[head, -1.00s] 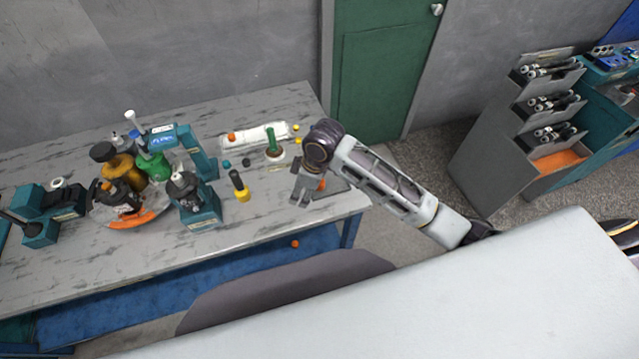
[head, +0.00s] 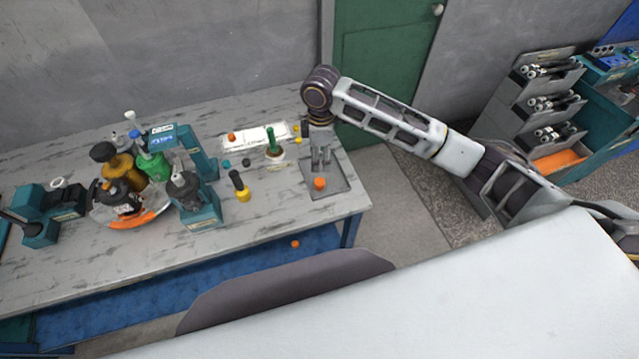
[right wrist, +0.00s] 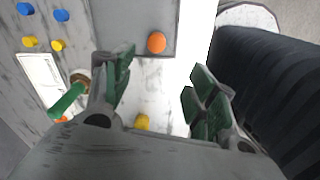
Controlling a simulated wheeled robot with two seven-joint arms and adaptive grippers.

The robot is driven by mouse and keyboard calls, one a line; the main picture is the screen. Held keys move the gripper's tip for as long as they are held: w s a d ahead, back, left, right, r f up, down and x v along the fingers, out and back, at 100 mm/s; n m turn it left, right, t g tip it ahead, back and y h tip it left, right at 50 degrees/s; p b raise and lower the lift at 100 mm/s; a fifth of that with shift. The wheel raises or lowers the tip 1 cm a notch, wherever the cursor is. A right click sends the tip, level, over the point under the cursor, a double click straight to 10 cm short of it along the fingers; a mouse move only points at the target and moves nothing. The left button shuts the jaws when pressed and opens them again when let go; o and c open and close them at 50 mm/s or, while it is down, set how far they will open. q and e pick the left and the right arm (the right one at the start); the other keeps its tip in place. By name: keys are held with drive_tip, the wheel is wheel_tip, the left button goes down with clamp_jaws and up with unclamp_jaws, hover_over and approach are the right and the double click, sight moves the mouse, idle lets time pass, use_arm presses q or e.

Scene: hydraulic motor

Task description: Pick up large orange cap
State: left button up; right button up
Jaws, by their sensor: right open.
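A large orange cap (head: 319,184) sits on a flat grey tray (head: 335,180) near the right end of the workbench. In the right wrist view the orange cap (right wrist: 156,42) shows in full, ahead of the fingers and roughly in line with the gap between them. My right gripper (head: 320,160) is over the tray, just behind the cap in the head view. Its green-padded fingers (right wrist: 163,85) are spread and empty, apart from the cap. My left gripper is in no view.
A smaller orange cap (head: 231,136) is on a white tray (head: 262,137). Another orange piece (head: 295,244) lies low, over the blue lower area. A black-and-yellow tool (head: 240,187), a green-handled tool (head: 273,142) and teal fixtures with bottles stand left of my gripper.

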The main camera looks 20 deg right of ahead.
drive_tip(key=shift+w+d+r, duration=0.15)
drive_tip(key=shift+d+r, duration=0.1)
drive_tip(key=shift+d, duration=0.1)
drive_tip(key=shift+f, duration=0.15)
hover_over(319, 182)
drive_tip(key=shift+d+f, duration=0.15)
drive_tip(key=shift+f, duration=1.95)
drive_tip(key=shift+d+f, duration=0.15)
drive_tip(key=shift+f, duration=1.95)
drive_tip(key=shift+f, duration=0.1)
drive_tip(key=shift+a+f+p, duration=0.25)
drive_tip(key=shift+f+p, duration=0.2)
drive_tip(key=shift+f, duration=0.45)
drive_tip(key=shift+w+f, duration=0.1)
drive_tip(key=shift+f, duration=1.5)
drive_tip(key=c, duration=0.8)
